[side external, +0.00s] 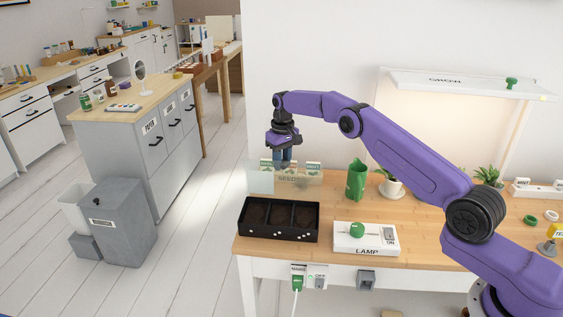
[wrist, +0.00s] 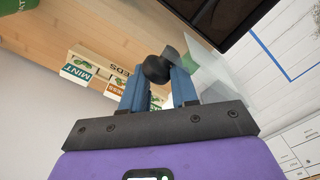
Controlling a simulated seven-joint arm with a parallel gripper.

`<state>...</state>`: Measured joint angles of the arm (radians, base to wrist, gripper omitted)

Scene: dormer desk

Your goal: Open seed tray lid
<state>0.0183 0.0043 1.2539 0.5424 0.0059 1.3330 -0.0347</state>
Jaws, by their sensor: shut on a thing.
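The black seed tray (side external: 242,222) sits at the table's front left, with dark soil in its compartments. Its clear lid (side external: 261,183) stands raised behind the tray's left part, off the soil. In the wrist view the lid (wrist: 212,72) is a see-through panel beside the fingers. My gripper (side external: 283,164) is above and behind the tray. In the wrist view my gripper (wrist: 157,78) is shut on the lid's round black knob (wrist: 156,69). I cannot tell whether the lid's lower edge touches the tray.
A seed box (side external: 302,180) with packets stands close behind the lid; its MINT packet (wrist: 77,72) shows near the fingers. A green jug (side external: 356,180) and a potted plant (side external: 391,188) stand to the right. The lamp switch box (side external: 366,240) is right of the tray.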

